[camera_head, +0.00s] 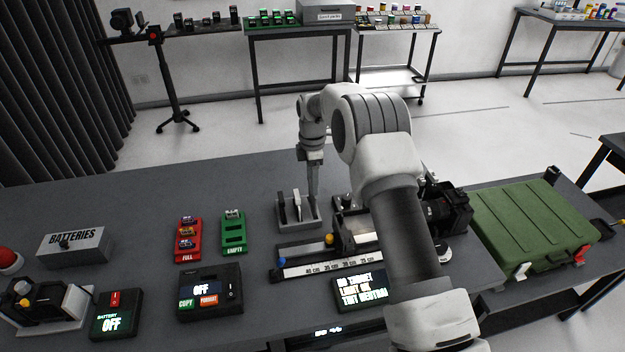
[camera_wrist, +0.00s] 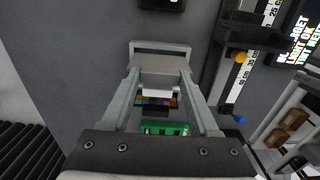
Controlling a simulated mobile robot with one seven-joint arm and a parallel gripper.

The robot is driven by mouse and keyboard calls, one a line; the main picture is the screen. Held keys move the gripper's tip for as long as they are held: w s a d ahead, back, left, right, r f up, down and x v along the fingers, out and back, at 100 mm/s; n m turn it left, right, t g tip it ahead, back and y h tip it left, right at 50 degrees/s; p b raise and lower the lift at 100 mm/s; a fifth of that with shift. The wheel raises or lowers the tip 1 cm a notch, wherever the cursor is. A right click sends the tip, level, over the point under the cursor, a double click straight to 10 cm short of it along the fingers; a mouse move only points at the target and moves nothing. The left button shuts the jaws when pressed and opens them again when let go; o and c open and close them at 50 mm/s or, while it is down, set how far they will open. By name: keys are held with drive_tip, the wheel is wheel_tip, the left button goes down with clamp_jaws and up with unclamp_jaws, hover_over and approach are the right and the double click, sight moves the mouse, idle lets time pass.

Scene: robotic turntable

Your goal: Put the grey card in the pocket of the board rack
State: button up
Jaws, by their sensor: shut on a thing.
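My gripper (camera_head: 313,190) reaches straight down at the right part of the grey board rack (camera_head: 311,222). In the wrist view its two fingers (camera_wrist: 160,82) close on a grey slab, the grey card (camera_wrist: 160,64), seen nearly edge-on. The rack's far rim (camera_wrist: 160,46) shows just beyond the card. A white card (camera_head: 297,203) and a black card (camera_head: 282,208) stand upright in the rack left of my gripper. In the wrist view a strip of colour patches (camera_wrist: 160,102) shows between the fingers. How deep the grey card sits in the pocket cannot be seen.
A ruler rail (camera_head: 325,268) with knobs lies in front of the rack. A green battery holder (camera_head: 233,238) and a red one (camera_head: 187,243) lie to its left. A camera (camera_head: 443,207) and green case (camera_head: 535,222) are right. The table behind the rack is clear.

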drive_tip(key=shift+f+b, duration=1.25)
drive_tip(key=shift+f, duration=0.55)
idle(0.4)
drive_tip(key=o, duration=1.4)
wheel_tip(320, 180, up, 18)
drive_tip(key=shift+f, duration=0.2)
